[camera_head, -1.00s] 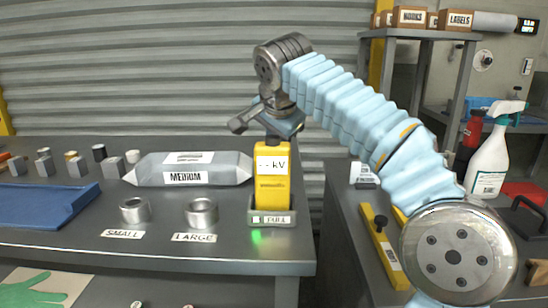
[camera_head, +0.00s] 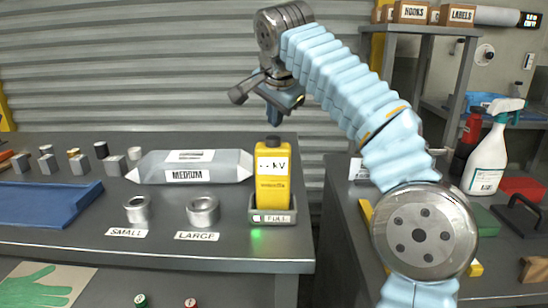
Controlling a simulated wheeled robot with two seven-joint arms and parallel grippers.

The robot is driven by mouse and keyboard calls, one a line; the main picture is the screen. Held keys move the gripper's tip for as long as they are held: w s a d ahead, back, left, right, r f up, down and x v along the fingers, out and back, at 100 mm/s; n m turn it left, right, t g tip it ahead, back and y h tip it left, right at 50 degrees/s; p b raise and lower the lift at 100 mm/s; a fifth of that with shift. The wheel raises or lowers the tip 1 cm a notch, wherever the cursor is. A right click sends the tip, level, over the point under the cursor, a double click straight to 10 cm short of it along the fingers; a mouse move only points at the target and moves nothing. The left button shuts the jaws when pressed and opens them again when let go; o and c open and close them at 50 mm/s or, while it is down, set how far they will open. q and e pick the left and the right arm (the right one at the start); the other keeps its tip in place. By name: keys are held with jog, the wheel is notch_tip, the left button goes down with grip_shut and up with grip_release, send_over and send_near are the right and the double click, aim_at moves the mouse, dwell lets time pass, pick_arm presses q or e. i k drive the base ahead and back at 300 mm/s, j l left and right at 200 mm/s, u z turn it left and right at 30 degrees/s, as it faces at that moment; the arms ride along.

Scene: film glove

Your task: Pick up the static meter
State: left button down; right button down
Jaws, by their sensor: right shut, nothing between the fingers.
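The static meter (camera_head: 272,187) is a yellow upright device with a black top and a "-- kV" label. It stands in a grey holder (camera_head: 273,217) marked "FULL" with a green light, at the right end of the left table. My right gripper (camera_head: 273,118) is above the meter, pointing down, shut with nothing in it. A small gap seems to separate its fingertips from the black top. My left gripper is not in view.
Left of the meter lie a grey "MEDIUM" pack (camera_head: 190,167), two metal rings labelled SMALL (camera_head: 137,210) and LARGE (camera_head: 203,211), and a blue tray (camera_head: 45,203). A spray bottle (camera_head: 488,155) stands on the right bench. A gap separates the tables.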

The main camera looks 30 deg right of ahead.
aim_at(272, 156)
jog(key=k, duration=1.5)
